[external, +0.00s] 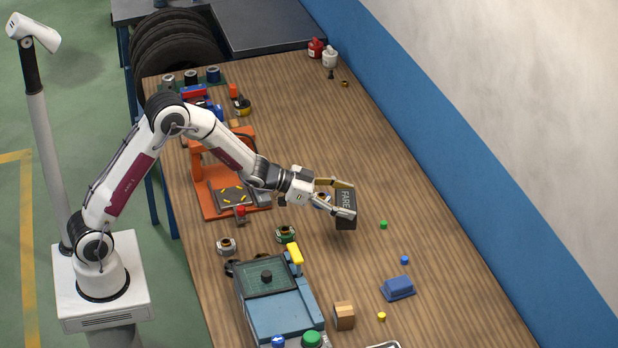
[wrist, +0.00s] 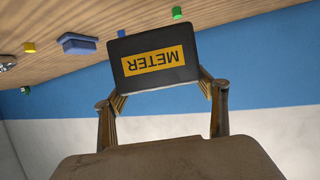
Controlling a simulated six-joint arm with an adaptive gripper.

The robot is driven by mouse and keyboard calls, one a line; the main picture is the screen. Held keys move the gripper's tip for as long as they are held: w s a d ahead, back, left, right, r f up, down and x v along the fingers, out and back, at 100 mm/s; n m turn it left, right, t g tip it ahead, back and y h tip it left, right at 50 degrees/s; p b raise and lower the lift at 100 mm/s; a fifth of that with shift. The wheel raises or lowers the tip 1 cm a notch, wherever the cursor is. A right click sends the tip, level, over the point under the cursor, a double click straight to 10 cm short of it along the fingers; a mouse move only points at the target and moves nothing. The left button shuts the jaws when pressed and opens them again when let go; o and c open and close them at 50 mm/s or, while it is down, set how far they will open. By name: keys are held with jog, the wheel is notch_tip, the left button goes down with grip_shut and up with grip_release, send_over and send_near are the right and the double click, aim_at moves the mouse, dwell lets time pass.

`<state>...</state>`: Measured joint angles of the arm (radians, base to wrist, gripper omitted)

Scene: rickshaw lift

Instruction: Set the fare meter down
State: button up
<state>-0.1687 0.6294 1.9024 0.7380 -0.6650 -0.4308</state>
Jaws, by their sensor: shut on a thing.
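In the wrist view the fare meter (wrist: 153,58) shows a yellow label reading "METER", upside down in the picture. My gripper (external: 345,199) is shut on the fare meter, with one finger on each side of it. The wrist view shows both fingers (wrist: 163,98) against its sides. The meter is over the right-middle part of the wooden table (external: 350,120); whether it touches the tabletop I cannot tell.
A green block (external: 383,225), blue block (external: 405,260), blue wedge-like piece (external: 398,288), yellow block (external: 381,316) and cardboard box (external: 344,315) lie nearby. A blue rickshaw-like model (external: 275,300) stands in front. An orange stand (external: 208,190) is at left.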

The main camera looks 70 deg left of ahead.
jog(key=w+a+r+n+y, duration=0.1)
jog(key=w+a+n+y, duration=0.2)
jog(key=a, duration=0.8)
jog(key=w+a+r+n+y, duration=0.1)
jog(key=a+n+y, duration=0.25)
jog(key=a, duration=0.65)
jog(key=s+a+n+g+y, duration=0.1)
jog(key=s+a+n+y, duration=0.1)
jog(key=a, duration=0.8)
jog(key=s+a+n+g+y, duration=0.2)
jog(key=s+a+n+y, duration=0.1)
jog(key=a, duration=0.8)
jog(key=shift+n+y, duration=0.55)
jog(key=shift+y, duration=0.6)
jog(key=shift+w+f, duration=0.1)
jog(key=shift+f, duration=0.1)
notch_tip(320, 180, down, 6)
jog(key=shift+f, duration=0.1)
jog(key=shift+f, duration=1.85)
jog(key=shift+f, duration=0.1)
